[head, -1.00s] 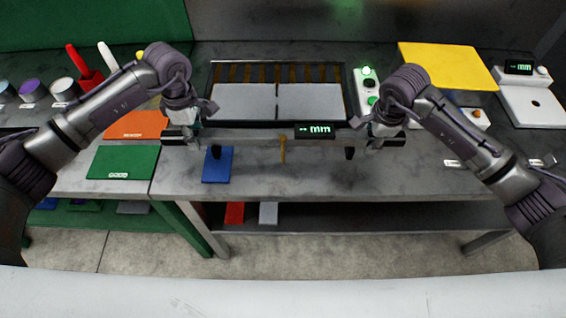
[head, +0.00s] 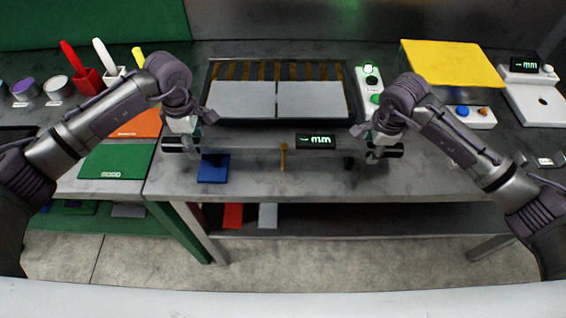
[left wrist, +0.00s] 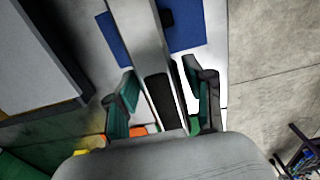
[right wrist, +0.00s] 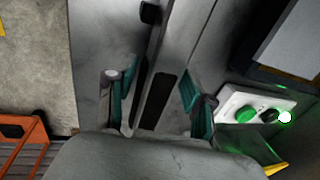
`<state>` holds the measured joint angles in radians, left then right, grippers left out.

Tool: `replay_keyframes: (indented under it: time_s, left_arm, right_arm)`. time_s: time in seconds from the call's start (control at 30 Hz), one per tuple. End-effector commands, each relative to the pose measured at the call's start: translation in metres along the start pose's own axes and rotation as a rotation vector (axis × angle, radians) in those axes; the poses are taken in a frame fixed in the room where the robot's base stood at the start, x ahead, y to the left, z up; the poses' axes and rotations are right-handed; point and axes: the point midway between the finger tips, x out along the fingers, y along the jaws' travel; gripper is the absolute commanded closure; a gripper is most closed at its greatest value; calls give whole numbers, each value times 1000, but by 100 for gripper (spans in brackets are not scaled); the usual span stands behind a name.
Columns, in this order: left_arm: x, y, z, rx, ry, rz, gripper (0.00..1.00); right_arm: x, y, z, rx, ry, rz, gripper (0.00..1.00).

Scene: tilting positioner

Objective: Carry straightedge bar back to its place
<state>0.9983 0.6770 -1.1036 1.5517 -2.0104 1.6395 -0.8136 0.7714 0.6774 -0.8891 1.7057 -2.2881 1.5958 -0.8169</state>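The straightedge bar (head: 255,139) is a long grey beam with a lit "mm" display (head: 315,141). It spans crosswise between my grippers in front of the black-framed tilting plate (head: 311,99), seemingly above the bench. My left gripper (head: 182,143) is at its left end; in the left wrist view the fingers (left wrist: 160,95) flank the bar's black grip pad. My right gripper (head: 382,150) is at its right end, its fingers (right wrist: 158,95) likewise flanking the bar. Both appear shut on it, though finger contact is partly unclear. The bar's underside is mostly hidden.
A blue plate (head: 213,168) lies on the bench below the bar's left part. A small brass-coloured piece (head: 283,155) shows at mid-bar. A button box (head: 370,88) stands right of the tilting plate. Green (head: 117,161) and orange mats lie left. The front right bench is mostly clear.

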Motion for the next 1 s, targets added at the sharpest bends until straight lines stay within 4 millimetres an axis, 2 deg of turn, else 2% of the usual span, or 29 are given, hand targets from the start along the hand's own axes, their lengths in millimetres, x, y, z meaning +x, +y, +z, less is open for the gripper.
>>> replay_keyframes:
  time_s: [0.33,0.47,0.57,0.8,1.0]
  left_arm:
    - [-1,0,1,1,-1,1,32]
    - [-10,1,1,1,-2,3,32]
    - [-25,1,0,1,-2,5,32]
    - [-77,1,0,1,-1,6,32]
    - [-109,0,0,1,-2,4,32]
  right_arm:
    - [-1,0,1,-1,-2,-1,33]
    - [-1,0,1,-1,-2,-1,33]
    - [-1,0,1,-1,-2,-1,33]
    - [-1,0,1,-1,-2,-1,33]
    - [-1,0,1,-1,-2,-1,33]
